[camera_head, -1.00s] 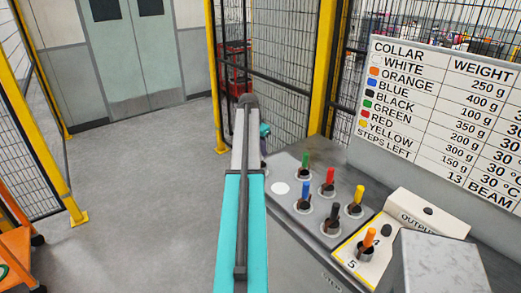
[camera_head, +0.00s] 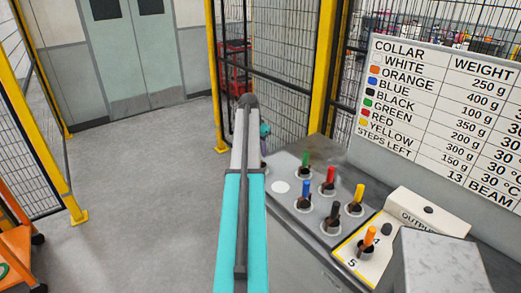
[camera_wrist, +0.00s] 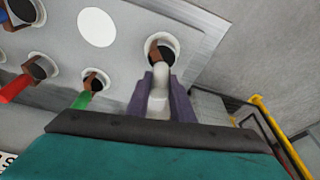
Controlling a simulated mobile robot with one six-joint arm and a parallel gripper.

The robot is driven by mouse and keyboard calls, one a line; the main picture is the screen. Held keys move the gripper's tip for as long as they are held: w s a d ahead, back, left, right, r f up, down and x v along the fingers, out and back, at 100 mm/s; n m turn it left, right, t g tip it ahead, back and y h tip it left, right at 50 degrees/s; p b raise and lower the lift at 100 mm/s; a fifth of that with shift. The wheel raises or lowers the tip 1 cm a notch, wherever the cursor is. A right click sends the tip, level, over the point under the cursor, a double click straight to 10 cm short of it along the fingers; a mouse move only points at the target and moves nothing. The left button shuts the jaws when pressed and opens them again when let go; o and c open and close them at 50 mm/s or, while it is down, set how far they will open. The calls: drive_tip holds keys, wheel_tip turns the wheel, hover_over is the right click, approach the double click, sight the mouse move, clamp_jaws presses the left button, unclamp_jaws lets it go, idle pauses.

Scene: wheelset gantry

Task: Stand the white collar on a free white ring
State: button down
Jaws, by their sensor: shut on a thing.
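My gripper (camera_wrist: 160,98) is shut on the white collar (camera_wrist: 160,76), with a purple finger on each side of it. The collar's brown and dark end is over a white ring (camera_wrist: 176,44) near the plate's corner; I cannot tell whether it rests there or hangs just above. A flat, bare white disc (camera_wrist: 98,27) lies beside that ring. It also shows in the head view (camera_head: 280,187). In the head view my arm hides the white collar and most of the gripper.
Green (camera_head: 305,159), red (camera_head: 329,176), blue (camera_head: 305,189), black (camera_head: 334,210) and yellow (camera_head: 359,193) collars stand on white rings on the grey bench. An orange collar (camera_head: 369,237) stands at the output plate (camera_head: 350,262). A mesh fence (camera_head: 280,85) rises behind.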

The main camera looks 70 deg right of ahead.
drive_tip(key=shift+f, duration=0.6)
idle(0.3)
drive_tip(key=c, duration=1.5)
unclamp_jaws()
drive_tip(key=shift+b, duration=0.3)
drive_tip(key=shift+b+v, duration=1.75)
drive_tip(key=shift+v, duration=5.15)
